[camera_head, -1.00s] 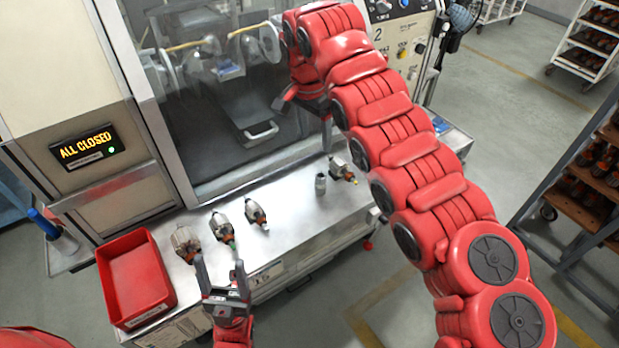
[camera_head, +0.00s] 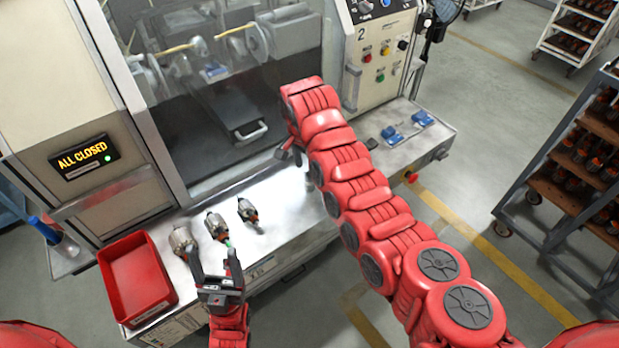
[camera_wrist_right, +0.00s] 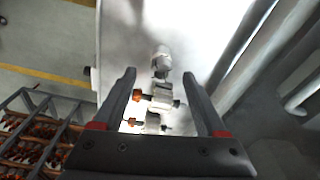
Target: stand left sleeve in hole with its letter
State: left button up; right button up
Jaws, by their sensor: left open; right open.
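A grey metal cylinder (camera_wrist_right: 161,60), which looks like the sleeve, is on the bench beyond the fingertips in the right wrist view. My right gripper (camera_wrist_right: 158,78) is open and empty above the bench, fingers either side of that line of parts. In the head view my right arm hides the sleeve. My left gripper (camera_head: 214,262) is open and empty by the bench's front edge, near two armatures (camera_head: 183,241) (camera_head: 216,228). A third armature (camera_head: 247,212) lies further right. No letter or hole can be made out.
A red bin (camera_head: 135,275) stands at the bench's left end. A winding machine with a glass front (camera_head: 215,110) stands behind. Blue blocks (camera_head: 393,136) sit at the bench's right end. Bare metal bench (camera_head: 285,215) lies right of the armatures.

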aim_at(309, 173)
jog(key=shift+w+f+p, duration=0.15)
jog(key=shift+f+p, duration=0.45)
jog(key=shift+p, duration=0.25)
notch_tip(309, 173, down, 3)
jog(key=shift+w+d+r+p, duration=0.1)
jog(key=shift+d+r+p, duration=0.1)
jog(key=shift+p, duration=0.25)
jog(key=shift+w+a+f, duration=0.1)
jog(key=shift+f, duration=0.15)
grip_shut()
